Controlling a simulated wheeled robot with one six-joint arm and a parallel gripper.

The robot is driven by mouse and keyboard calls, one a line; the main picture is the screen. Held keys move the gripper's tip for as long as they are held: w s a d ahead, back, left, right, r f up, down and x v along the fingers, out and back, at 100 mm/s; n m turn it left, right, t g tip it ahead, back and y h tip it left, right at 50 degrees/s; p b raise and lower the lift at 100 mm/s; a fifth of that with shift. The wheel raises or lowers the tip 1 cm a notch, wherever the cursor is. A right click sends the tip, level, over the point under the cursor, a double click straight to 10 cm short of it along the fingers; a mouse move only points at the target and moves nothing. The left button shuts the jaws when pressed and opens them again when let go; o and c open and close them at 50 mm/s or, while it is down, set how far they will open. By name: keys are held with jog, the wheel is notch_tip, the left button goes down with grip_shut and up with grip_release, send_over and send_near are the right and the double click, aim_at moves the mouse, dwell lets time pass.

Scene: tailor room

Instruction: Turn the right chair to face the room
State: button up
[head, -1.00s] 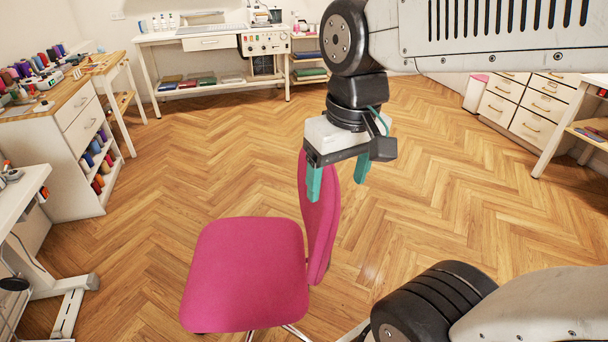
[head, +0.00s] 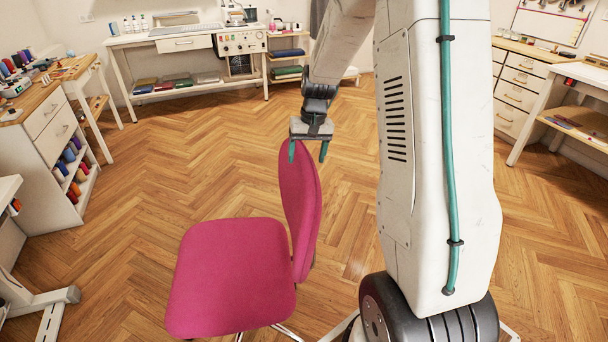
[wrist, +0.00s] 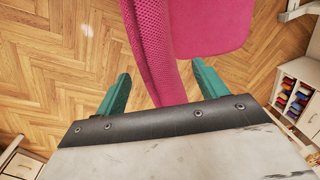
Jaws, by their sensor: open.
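The pink chair (head: 228,275) stands on the wood floor in front of me, its seat to the left and its backrest (head: 300,205) upright on the right, so it faces left in the head view. My gripper (head: 308,153) is at the top of the backrest, its teal fingers pointing down. In the wrist view the gripper (wrist: 160,92) is open, with the backrest edge (wrist: 155,60) between its two fingers and a gap on each side. The seat (wrist: 205,25) shows beyond it. The chair's base is mostly hidden.
A white table leg and foot (head: 45,305) stand left of the chair. A drawer unit with thread spools (head: 55,150) is at the far left. A white workbench (head: 185,42) lines the back wall. The floor (head: 190,150) behind the chair is clear.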

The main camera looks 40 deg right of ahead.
jog(key=f, duration=0.4)
jog(key=a+f, duration=0.1)
jog(key=f, duration=0.2)
jog(key=shift+w+f, duration=0.1)
jog(key=shift+w, duration=0.05)
jog(key=shift+c, duration=0.3)
